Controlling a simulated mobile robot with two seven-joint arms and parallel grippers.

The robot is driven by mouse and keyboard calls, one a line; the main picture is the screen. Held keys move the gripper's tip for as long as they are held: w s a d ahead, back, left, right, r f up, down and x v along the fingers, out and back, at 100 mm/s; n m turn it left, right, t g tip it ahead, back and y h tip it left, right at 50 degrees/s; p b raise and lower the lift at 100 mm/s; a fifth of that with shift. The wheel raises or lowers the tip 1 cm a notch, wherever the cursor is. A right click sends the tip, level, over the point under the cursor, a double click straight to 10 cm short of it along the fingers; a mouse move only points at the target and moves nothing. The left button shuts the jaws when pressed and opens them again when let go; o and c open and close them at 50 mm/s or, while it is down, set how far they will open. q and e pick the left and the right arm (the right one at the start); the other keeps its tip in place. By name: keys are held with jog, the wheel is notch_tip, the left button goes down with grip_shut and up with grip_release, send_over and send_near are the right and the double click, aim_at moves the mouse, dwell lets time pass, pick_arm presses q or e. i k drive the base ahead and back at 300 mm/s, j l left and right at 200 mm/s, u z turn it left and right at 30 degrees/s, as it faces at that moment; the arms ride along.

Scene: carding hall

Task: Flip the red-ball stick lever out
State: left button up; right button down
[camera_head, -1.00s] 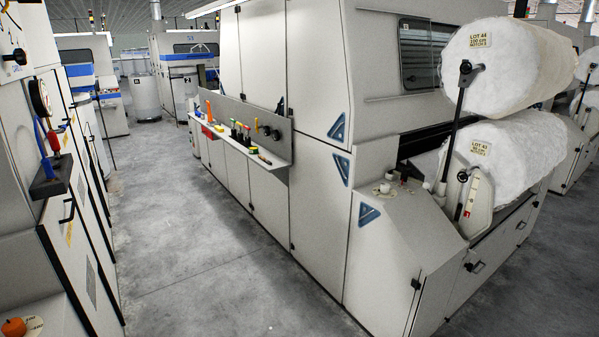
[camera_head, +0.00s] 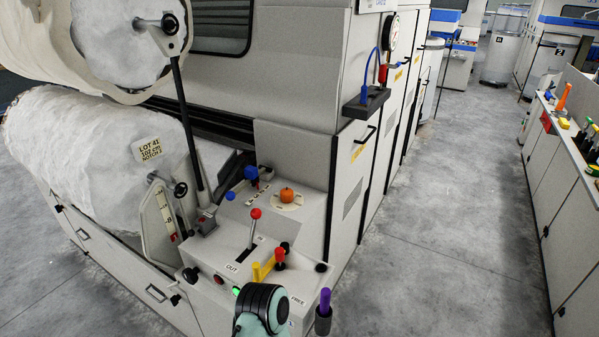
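The red-ball stick lever (camera_head: 255,214) stands on the sloping grey control panel (camera_head: 225,248) at the end of the machine. Its thin metal rod rises from a dark slot in a white plate. The rod is close to upright, with the ball leaning slightly away from the "OUT" label (camera_head: 232,267) at the near left of the slot. No gripper touches the lever. Neither of my grippers is in view. A rounded black and teal part, apparently of my own arm, shows at the bottom edge, in front of the panel.
A blue-ball lever (camera_head: 251,173), orange knob (camera_head: 287,195), yellow handle (camera_head: 267,266), smaller red knob (camera_head: 280,254) and purple handle (camera_head: 325,300) crowd around the lever. A large white roll (camera_head: 95,150) is at left. The aisle floor (camera_head: 440,260) is clear at right.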

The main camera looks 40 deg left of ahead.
aim_at(256, 213)
jog(key=i+u, duration=0.1)
jog(key=u, duration=0.3)
jog(key=i+l+u, duration=0.1)
jog(key=u, duration=0.3)
jog(key=i+l+u, duration=0.1)
jog(key=u, duration=0.3)
jog(key=l+u, duration=0.15)
jog(key=u, duration=0.2)
jog(key=i+l+u, duration=0.2)
jog(key=u, duration=0.15)
jog(key=i+l+u, duration=0.15)
jog(key=u, duration=0.25)
jog(key=i+l+u, duration=0.1)
jog(key=l+u, duration=0.25)
